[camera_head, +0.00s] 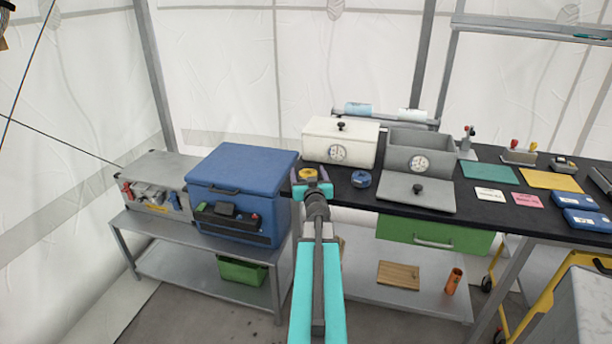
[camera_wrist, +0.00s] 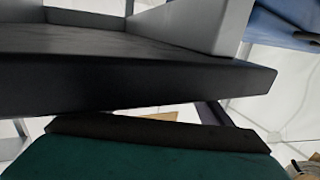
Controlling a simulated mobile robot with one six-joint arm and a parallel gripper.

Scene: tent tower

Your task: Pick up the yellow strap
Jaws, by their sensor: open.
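The yellow strap (camera_head: 307,174) is a small coiled roll with a dark centre. It sits near the front left corner of the black tabletop (camera_head: 475,208), in front of the white lidded box. My gripper (camera_head: 309,179) is open, with its dark fingers on either side of the strap in the head view. I cannot tell whether the fingers are level with it or above it. The gripper body hides the near side of the strap. The wrist view shows the dark table edge (camera_wrist: 150,85) close up, and I cannot make out the strap there.
A similar blue coil (camera_head: 361,179) lies just right of the strap. The white box (camera_head: 340,145) and an open grey box (camera_head: 420,155) stand behind, with a grey lid (camera_head: 416,193) in front. A blue cooler (camera_head: 240,185) stands close on the left.

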